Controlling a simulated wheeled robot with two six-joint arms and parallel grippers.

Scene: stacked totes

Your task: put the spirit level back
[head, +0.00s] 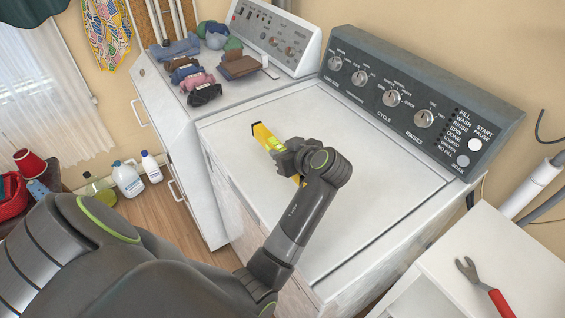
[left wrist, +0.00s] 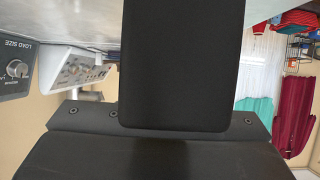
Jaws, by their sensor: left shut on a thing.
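The yellow spirit level (head: 264,136) is over the white lid of the front washer (head: 385,190) in the head view. My left gripper (head: 284,158) is shut on it around its middle, and one end sticks out on each side of the jaws. I cannot tell whether the level touches the lid or hangs just above it. In the left wrist view my own dark gripper parts fill the middle, and the level cannot be made out there. My right gripper is not in view.
A white cabinet top (head: 525,245) at the lower right holds a red-handled wrench-like tool (head: 485,285), with free room around it. Folded clothes (head: 202,82) lie on the machine behind. Bottles (head: 128,178) stand on the floor at left. The washer's control panel (head: 410,95) rises behind the lid.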

